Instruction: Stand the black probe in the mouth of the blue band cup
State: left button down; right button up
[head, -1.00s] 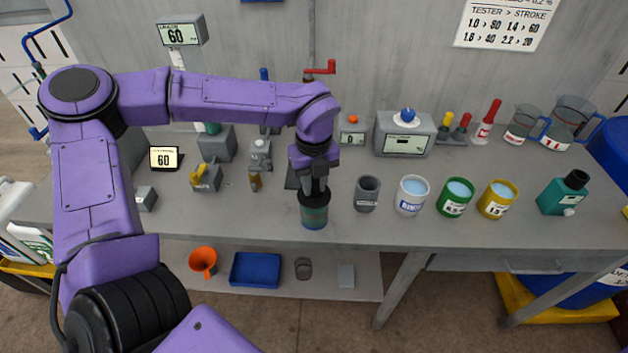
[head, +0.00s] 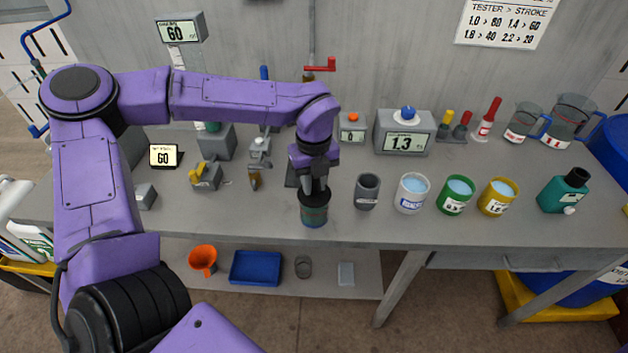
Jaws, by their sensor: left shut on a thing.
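My left gripper (head: 316,188) points down and is shut on the black probe (head: 314,199), whose wide black top shows just below the fingers. My right gripper is out of view.
A dark grey holder (head: 367,192), a white cup (head: 412,194), a green cup (head: 456,195) and a yellow cup (head: 497,197) stand in a row to the right. Behind them a tester box (head: 403,132) reads 1.3. A teal bottle (head: 565,192) stands far right.

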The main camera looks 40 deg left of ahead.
pick_arm(q)
jog(key=c, duration=0.9)
grip_release()
jog(key=shift+o, duration=0.2)
notch_tip(320, 180, up, 11)
jog(key=shift+f+b, duration=0.2)
jog(key=shift+b, duration=0.7)
jog(key=shift+r, duration=0.1)
